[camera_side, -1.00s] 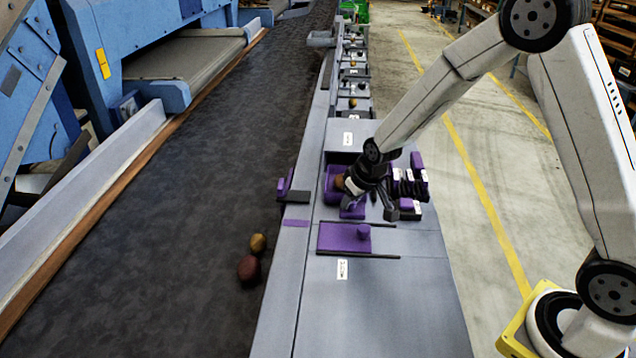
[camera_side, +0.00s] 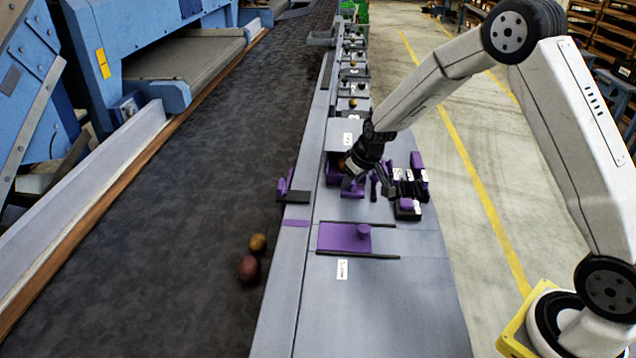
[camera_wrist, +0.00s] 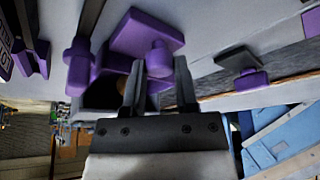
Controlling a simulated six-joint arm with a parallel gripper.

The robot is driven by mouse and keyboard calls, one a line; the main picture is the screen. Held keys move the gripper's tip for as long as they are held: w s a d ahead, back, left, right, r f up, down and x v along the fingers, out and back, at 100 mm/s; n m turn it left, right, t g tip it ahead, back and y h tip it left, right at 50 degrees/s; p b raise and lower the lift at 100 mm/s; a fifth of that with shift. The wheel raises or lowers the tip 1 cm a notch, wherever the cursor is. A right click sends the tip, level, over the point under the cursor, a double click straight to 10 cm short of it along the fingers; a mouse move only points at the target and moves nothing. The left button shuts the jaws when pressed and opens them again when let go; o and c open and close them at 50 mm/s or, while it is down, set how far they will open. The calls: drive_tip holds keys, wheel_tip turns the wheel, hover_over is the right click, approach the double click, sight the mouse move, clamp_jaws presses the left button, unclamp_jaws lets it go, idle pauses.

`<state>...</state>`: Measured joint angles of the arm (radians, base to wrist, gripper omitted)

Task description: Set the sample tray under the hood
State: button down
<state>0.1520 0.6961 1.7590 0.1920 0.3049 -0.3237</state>
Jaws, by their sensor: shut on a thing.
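The sample tray (camera_side: 332,176) is a small purple tray with a brown potato in it, mostly hidden behind my gripper in the side view. It sits at the front of the grey hood (camera_side: 346,130), partly under its edge. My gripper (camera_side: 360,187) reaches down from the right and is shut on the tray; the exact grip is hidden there. In the wrist view, my gripper's (camera_wrist: 160,88) two dark fingers stand at the centre, and a brown potato shows beside the left finger. How deep the tray is under the hood I cannot tell.
A purple sliding plate (camera_side: 340,237) with a knob lies on dark rails in front. Purple and black items (camera_side: 408,190) stand to the right. A purple and black fixture (camera_side: 290,193) is on the left edge. The dark conveyor (camera_side: 170,220) carries two potatoes. The front bench is clear.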

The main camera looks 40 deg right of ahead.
drive_tip(key=shift+w+d+r, duration=0.1)
drive_tip(key=shift+w+d, duration=2)
drive_tip(key=shift+w, duration=0.05)
drive_tip(key=shift+c, duration=1.8)
unclamp_jaws()
drive_tip(key=shift+s, duration=0.1)
drive_tip(key=shift+v, duration=3.85)
